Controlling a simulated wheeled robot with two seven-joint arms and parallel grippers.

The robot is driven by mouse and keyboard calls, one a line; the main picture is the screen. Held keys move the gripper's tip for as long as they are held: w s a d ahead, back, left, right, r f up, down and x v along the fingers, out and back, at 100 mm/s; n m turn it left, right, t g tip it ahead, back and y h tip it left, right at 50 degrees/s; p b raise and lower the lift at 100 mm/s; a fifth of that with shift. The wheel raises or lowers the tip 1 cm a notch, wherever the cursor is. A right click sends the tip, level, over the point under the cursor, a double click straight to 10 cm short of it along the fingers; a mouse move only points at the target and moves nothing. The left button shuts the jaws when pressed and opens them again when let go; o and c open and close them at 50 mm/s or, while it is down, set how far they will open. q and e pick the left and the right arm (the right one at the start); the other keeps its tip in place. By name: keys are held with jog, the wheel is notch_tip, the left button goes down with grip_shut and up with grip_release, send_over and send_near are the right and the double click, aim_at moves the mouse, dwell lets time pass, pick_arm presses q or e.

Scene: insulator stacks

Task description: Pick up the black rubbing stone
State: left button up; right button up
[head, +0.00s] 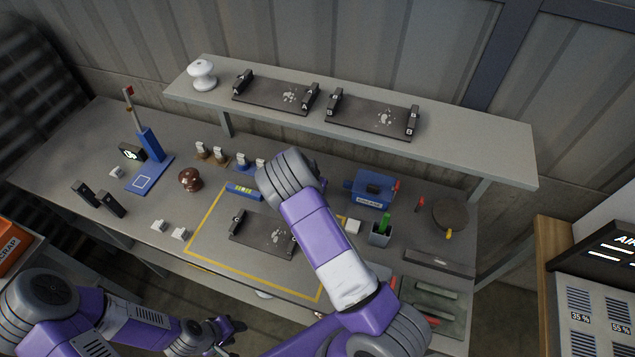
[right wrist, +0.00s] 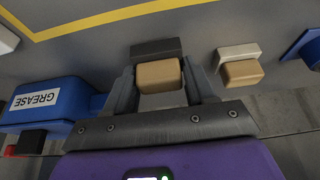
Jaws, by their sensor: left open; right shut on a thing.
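The black rubbing stone (right wrist: 156,48) shows in the right wrist view as a dark grey block with a tan block-shaped part on the near side. My right gripper (right wrist: 160,78) is shut on it, with one finger on each side of the tan part. Whether the stone touches the bench or is clear of it I cannot tell. In the head view the stone and the right fingers are hidden behind my right wrist. My left gripper (head: 228,334) is open and empty at the bottom of the head view, in front of the bench.
A white-and-tan block (right wrist: 239,62) stands just right of the held stone. A blue GREASE box (right wrist: 45,106) is at left in the wrist view. A yellow-outlined area holds a dark plate (head: 262,236). A raised shelf (head: 440,150) spans the back of the bench.

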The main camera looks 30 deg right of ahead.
jog(key=s+a, duration=0.2)
jog(key=shift+s+a, duration=0.15)
jog(key=shift+a, duration=0.2)
jog(key=shift+v, duration=0.75)
notch_tip(320, 180, up, 13)
jog(key=p, duration=0.1)
jog(key=shift+f, duration=0.25)
